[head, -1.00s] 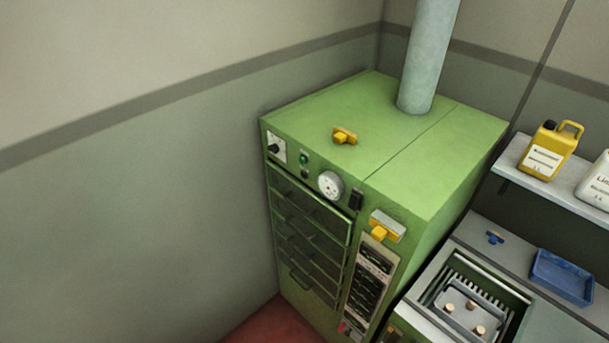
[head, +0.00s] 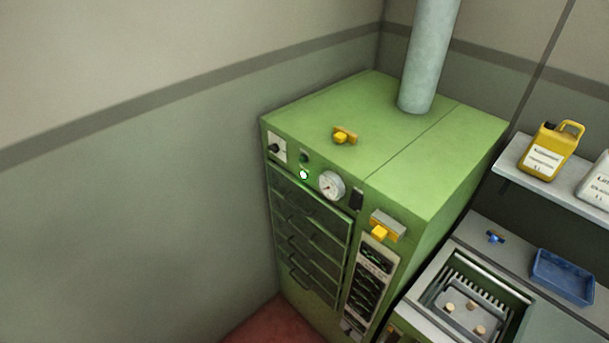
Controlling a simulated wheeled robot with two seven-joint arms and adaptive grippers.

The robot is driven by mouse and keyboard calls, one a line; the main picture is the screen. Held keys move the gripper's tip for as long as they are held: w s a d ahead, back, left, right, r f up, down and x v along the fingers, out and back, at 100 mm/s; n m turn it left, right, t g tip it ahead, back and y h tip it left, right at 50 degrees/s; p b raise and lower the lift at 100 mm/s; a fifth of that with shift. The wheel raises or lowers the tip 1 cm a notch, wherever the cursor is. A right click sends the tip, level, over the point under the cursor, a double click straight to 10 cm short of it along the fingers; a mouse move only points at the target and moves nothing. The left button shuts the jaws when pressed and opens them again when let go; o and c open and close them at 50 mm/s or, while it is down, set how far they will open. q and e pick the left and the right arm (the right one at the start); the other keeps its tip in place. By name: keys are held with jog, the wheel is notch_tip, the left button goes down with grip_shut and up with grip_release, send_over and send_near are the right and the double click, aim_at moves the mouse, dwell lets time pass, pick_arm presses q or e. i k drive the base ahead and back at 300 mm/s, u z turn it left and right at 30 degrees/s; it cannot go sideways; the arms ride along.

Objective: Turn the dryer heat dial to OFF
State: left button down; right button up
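The green dryer cabinet (head: 420,165) stands in the corner. A small black dial (head: 274,148) on a white plate sits at the upper left of its front; it looks like the heat dial, but its marks are too small to read and I cannot tell its setting. To its right are a dark round part (head: 304,158), a brightly glowing green lamp (head: 303,175) below that, and a round white gauge (head: 332,185). Neither of my grippers shows in the head view.
A grey pipe (head: 428,55) rises from the cabinet top, where a yellow-and-brown piece (head: 344,136) lies. Drawer-like fronts (head: 312,235) fill the left front. At right are a shelf (head: 515,165) with a yellow jug (head: 549,150), and a blue tray (head: 563,276).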

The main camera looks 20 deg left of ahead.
aim_at(274, 147)
jog(key=z, duration=1.85)
jog(key=k, duration=1.7)
jog(key=u, duration=2.75)
jog(key=i, duration=0.55)
jog(key=u, duration=0.05)
